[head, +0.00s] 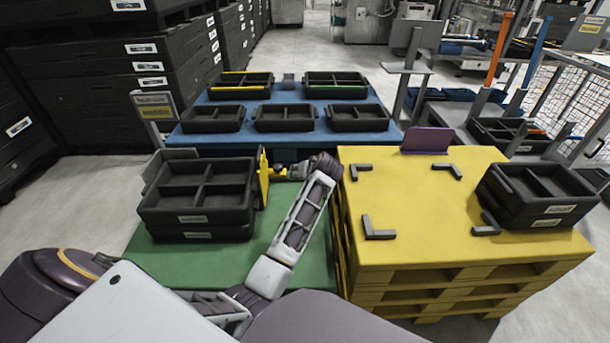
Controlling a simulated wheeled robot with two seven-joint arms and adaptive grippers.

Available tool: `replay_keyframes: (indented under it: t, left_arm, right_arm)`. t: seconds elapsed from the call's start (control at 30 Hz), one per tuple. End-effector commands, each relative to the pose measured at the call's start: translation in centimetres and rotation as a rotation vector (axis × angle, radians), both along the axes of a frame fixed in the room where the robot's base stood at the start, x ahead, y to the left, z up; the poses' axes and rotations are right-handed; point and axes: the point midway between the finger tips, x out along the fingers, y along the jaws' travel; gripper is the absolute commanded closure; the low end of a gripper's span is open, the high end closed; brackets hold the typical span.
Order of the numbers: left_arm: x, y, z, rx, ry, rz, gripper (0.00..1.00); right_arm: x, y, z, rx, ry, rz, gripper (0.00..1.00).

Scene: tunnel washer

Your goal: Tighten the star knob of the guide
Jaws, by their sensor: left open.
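The guide (263,178) is a thin upright yellow plate at the right side of a stack of black divided trays (197,195) on the green table. A small yellow piece with dark parts sticks out from the plate's right side. I cannot tell the star knob clearly from it at this size. My left gripper (285,172) is at that spot, pointing left at the guide, with its wrist just to the right. It is open, its fingers small and partly mixed with the yellow piece. I cannot tell whether they touch the knob. My right gripper is not in view.
A yellow pallet table (430,215) stands close right of my left wrist, with grey corner brackets and a black tray stack (535,190). Behind is a blue table (285,139) with several black trays. The green table (215,262) is bare in front of the trays.

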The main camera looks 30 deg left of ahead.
Motion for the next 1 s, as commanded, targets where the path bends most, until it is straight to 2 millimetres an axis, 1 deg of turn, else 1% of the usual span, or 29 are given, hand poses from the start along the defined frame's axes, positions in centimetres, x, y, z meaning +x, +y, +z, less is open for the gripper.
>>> replay_keyframes:
  t: [0.2,0.53,0.57,0.63,0.67,0.7,0.77,0.87,0.97,1.0]
  left_arm:
    - [0.1,-0.8,0.1,-0.017,0.008,-0.050,0.46]
    - [0.1,-0.9,0.0,-0.020,0.009,-0.058,0.46]
    - [0.1,-0.9,0.0,-0.020,0.009,-0.058,0.44]
    - [0.1,-0.9,0.1,-0.020,0.009,-0.058,0.35]
    - [0.2,-0.9,0.2,-0.020,0.007,-0.058,0.33]
    - [0.3,-0.9,0.3,-0.019,0.004,-0.057,0.33]
    - [0.5,-0.9,0.7,-0.019,-0.003,-0.058,0.33]
    - [1.4,-0.9,2.0,-0.018,-0.028,-0.058,0.33]
    - [2.6,-1.0,4.1,-0.019,-0.067,-0.059,0.33]
    - [3.1,-1.1,5.1,-0.019,-0.084,-0.059,0.33]
  right_arm:
    - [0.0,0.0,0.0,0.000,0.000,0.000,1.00]
    - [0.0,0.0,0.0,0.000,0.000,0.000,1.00]
    - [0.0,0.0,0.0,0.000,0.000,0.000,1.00]
    - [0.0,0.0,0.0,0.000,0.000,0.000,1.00]
    - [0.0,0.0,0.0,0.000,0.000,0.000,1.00]
    - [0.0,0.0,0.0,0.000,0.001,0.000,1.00]
    - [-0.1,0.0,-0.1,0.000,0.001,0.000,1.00]
    - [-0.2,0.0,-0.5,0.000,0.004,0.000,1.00]
    - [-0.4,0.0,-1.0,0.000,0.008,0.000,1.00]
    - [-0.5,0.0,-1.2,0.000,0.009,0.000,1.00]
